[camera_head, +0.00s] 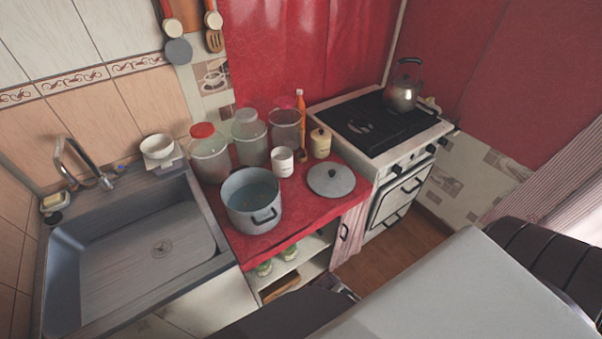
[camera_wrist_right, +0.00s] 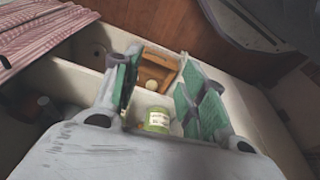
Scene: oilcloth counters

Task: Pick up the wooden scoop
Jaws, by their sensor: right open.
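In the right wrist view my right gripper (camera_wrist_right: 162,98) is open, its green-padded fingers apart with nothing held between them. Beyond the fingers, on the open shelf under the red counter, a wooden box-like object (camera_wrist_right: 157,66) lies with a small pale round thing by it. A brown wooden piece also shows low in the shelf in the head view (camera_head: 284,285). I cannot tell whether either is the wooden scoop. A jar with a green and white label (camera_wrist_right: 157,121) shows between the fingers, nearer than the wooden object. My left gripper is not in view.
The red counter (camera_head: 290,222) holds a pot (camera_head: 250,205), a lid (camera_head: 331,180), several jars and a mug (camera_head: 282,161). A sink (camera_head: 150,240) is left, a stove (camera_head: 380,125) right. Shelf walls (camera_wrist_right: 90,60) flank the gripper. Utensils (camera_head: 214,30) hang above.

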